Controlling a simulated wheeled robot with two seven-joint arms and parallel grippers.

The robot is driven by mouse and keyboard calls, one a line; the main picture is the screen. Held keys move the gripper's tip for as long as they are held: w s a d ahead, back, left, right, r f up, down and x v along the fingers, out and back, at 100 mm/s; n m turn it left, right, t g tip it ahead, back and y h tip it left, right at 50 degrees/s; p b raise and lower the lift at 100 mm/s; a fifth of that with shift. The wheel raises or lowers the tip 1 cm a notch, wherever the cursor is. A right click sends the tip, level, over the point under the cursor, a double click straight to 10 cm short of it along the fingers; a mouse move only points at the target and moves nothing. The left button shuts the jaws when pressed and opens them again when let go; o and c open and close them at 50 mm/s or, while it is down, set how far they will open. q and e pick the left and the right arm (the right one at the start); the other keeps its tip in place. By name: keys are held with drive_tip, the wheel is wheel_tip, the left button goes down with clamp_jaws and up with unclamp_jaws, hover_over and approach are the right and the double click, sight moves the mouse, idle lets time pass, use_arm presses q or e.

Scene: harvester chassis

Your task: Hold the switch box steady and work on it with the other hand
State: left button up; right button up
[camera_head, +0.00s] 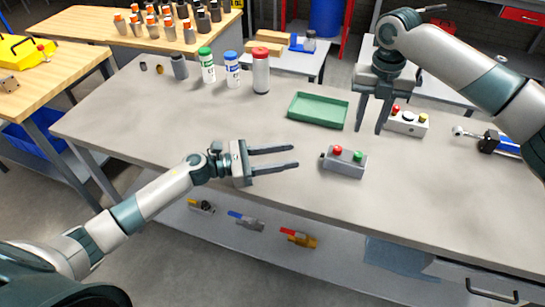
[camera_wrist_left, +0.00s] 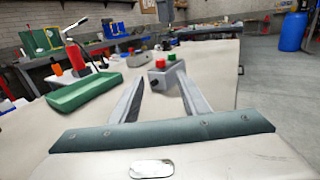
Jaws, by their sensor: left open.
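A grey switch box (camera_head: 344,164) with a red and a green button sits on the grey workbench (camera_head: 230,128), right of my left gripper. My left gripper (camera_head: 295,157) is open and empty, its fingers pointing at the box with a gap between. In the left wrist view the switch box (camera_wrist_left: 158,80) shows beyond and between the fingertips of the left gripper (camera_wrist_left: 161,90). A second, pale box (camera_head: 406,124) with red, dark and yellow knobs sits further right. My right gripper (camera_head: 369,129) points down, fingers apart and empty, above the bench between the green tray and the pale box.
A green tray (camera_head: 318,124) lies behind the switch box. A blue-and-black tool (camera_head: 496,144) lies at the right. The bench left of my left gripper is clear. Several parts lie on the lower shelf.

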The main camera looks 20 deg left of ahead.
sight(334, 149)
use_arm(q)
drive_tip(key=x, duration=1.3)
drive_tip(key=shift+a, duration=0.1)
clamp_jaws()
idle(0.9)
